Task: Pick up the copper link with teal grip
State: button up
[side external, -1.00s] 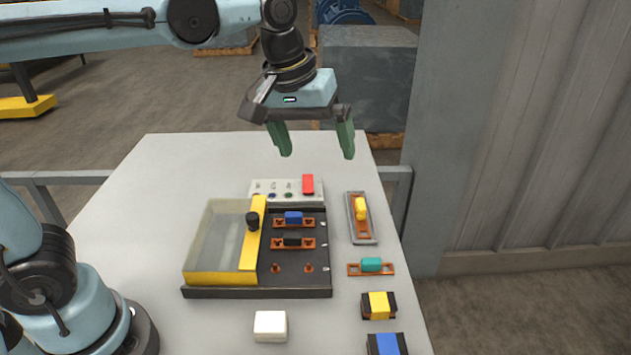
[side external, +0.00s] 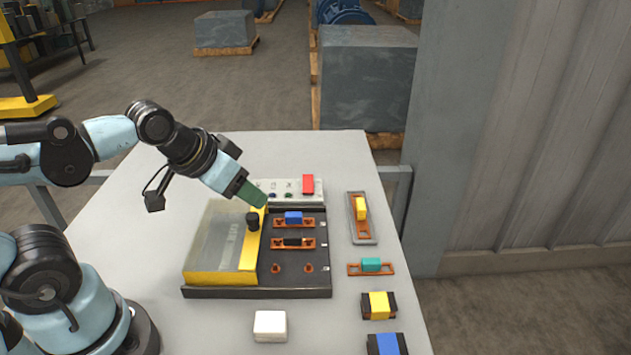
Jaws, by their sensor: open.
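The copper link with teal grip (side external: 371,265) lies flat on the table at the right, beside the black base unit. Its teal block sits on top of the copper strip. My gripper (side external: 258,200) is to the upper left of it, tilted down to the right, with its green fingers by the top of the yellow bar and black knob. The fingers overlap one another from this side, and I see nothing held between them. I cannot tell whether they touch the yellow bar.
The base unit (side external: 312,283) has a clear yellow-edged cover (side external: 215,240) and copper links with blue (side external: 293,217) and black (side external: 292,242) grips. A tray (side external: 371,237) holds a yellow-gripped link (side external: 361,208). Yellow (side external: 379,305) and blue (side external: 387,344) blocks and a white block (side external: 270,325) stand in front.

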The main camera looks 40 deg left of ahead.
jog(key=w+d+r+m+g, duration=0.3)
jog(key=w+d+m, duration=0.1)
jog(key=w+d, duration=0.3)
jog(key=m+g, duration=0.4)
jog(key=m, duration=0.1)
send_over(369, 261)
jog(key=f, duration=1)
jog(key=shift+s+d+f, duration=0.1)
jog(key=shift+d+f, duration=0.05)
jog(key=shift+d, duration=0.2)
jog(key=shift+a+f, duration=0.2)
jog(key=shift+f, duration=1.15)
jog(key=shift+a+f, duration=0.2)
jog(key=shift+f, duration=1.15)
grip_shut()
